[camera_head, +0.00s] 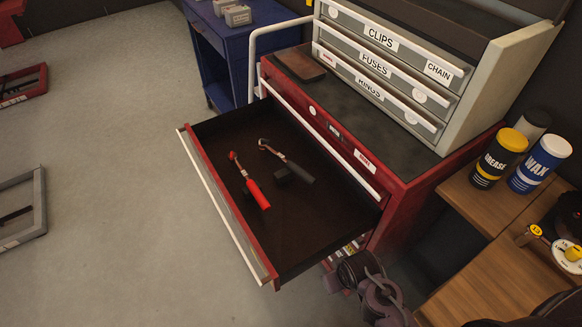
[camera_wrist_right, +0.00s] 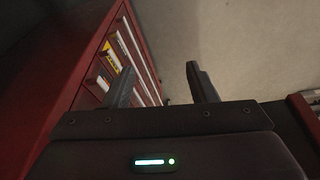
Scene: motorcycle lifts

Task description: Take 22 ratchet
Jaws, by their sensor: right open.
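Two ratchets lie apart in the open top drawer (camera_head: 310,222) of the red tool cabinet (camera_head: 405,205). One ratchet (camera_head: 256,193) has a red handle and a red-tipped head. The other ratchet (camera_head: 295,170) has a black handle and a metal head, and lies to the right of the red one. No size marking can be read on either, so I cannot tell which is 22. In the right wrist view my right gripper (camera_wrist_right: 160,82) is open and empty, with its fingers spread beside the cabinet's red side and drawer fronts. My left gripper is out of view.
A grey drawer unit (camera_head: 385,62) labelled clips, fuses and rings stands on the cabinet. A wooden bench (camera_head: 490,205) at right holds a grease can (camera_head: 497,160) and a wax can (camera_head: 540,163). A blue cart (camera_head: 235,50) stands behind.

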